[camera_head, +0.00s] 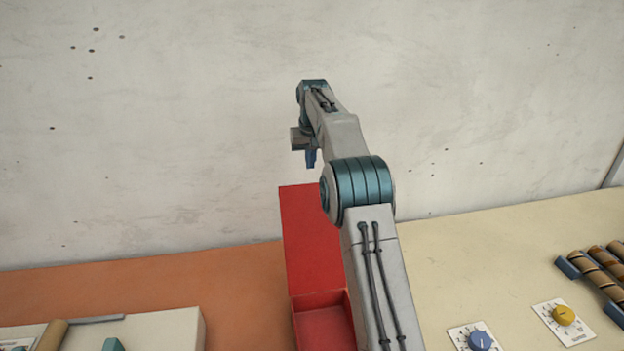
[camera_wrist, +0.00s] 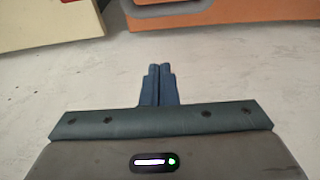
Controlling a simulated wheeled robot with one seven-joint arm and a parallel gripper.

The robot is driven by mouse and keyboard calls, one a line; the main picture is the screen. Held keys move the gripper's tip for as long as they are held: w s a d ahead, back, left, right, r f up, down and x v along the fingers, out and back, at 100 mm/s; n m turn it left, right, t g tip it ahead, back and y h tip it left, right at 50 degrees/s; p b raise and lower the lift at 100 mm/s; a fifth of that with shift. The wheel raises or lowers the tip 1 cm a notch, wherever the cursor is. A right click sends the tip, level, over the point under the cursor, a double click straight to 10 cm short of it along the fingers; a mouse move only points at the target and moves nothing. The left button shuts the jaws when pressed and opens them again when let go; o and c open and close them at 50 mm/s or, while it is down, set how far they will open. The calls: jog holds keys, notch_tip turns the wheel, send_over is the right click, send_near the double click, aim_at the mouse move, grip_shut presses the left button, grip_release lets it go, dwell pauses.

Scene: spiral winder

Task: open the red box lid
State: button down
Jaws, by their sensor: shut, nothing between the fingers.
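The red box (camera_head: 323,329) stands on the counter at the bottom centre of the head view, partly hidden behind my arm. Its red lid (camera_head: 308,232) stands raised at the back, and part of the box's inside shows in front of it. My gripper (camera_head: 310,158) is above the lid's top edge, close to the wall in the picture; I cannot tell the exact gap. In the wrist view my gripper (camera_wrist: 159,70) is shut, its two blue fingers together with nothing between them. The box does not show clearly in the wrist view.
A pale wall (camera_head: 150,130) rises behind the counter. The orange surface (camera_head: 235,285) left of the box is mostly clear. A cream tray (camera_head: 185,330) is at lower left. A blue knob (camera_head: 480,340), a yellow knob (camera_head: 564,315) and brown rolls (camera_head: 597,272) are at right.

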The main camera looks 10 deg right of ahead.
jog(key=shift+s+f+p, duration=0.2)
jog(key=shift+s+f, duration=0.55)
jog(key=shift+f, duration=0.3)
jog(key=shift+s+f+p, duration=0.2)
jog(key=shift+s+f, duration=0.55)
jog(key=shift+f, duration=0.25)
jog(key=shift+a, duration=0.1)
